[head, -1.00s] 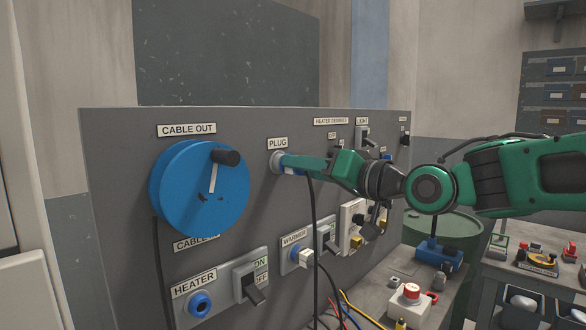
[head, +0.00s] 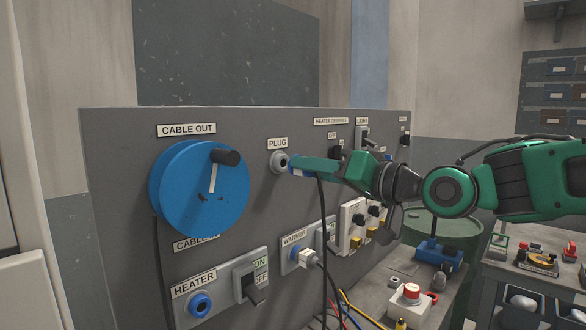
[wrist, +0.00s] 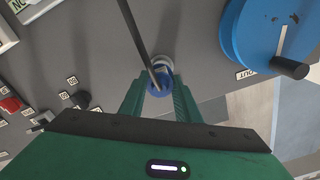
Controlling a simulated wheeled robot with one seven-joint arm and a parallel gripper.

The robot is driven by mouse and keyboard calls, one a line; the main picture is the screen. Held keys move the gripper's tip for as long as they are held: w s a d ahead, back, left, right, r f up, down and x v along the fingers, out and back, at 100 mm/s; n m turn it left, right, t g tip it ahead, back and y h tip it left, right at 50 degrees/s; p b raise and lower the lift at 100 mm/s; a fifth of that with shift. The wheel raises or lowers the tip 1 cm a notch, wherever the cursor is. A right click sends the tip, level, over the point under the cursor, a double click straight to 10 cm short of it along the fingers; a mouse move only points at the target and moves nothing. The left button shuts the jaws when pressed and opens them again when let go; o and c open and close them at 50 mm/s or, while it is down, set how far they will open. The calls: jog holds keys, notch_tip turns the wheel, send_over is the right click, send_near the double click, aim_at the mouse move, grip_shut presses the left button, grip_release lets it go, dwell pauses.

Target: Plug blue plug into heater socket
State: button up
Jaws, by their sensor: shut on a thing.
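The blue plug (wrist: 160,85) is between the fingers of my gripper (head: 299,167), which is shut on it. In the head view only a little blue shows under the green fingers. A black cable hangs down from the plug. The heater socket (head: 200,305), a blue ring with a dark centre, is low on the panel under the HEATER label, down and left of my gripper, and looks empty.
A large blue CABLE OUT reel (head: 199,190) sticks out left of my gripper, above the heater socket. The heater switch (head: 250,280) and the WARMER socket with a white plug (head: 307,257) lie below. A cluttered bench (head: 405,275) stands right.

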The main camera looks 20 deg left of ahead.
jog(key=shift+s+d, duration=0.15)
jog(key=shift+d, duration=0.2)
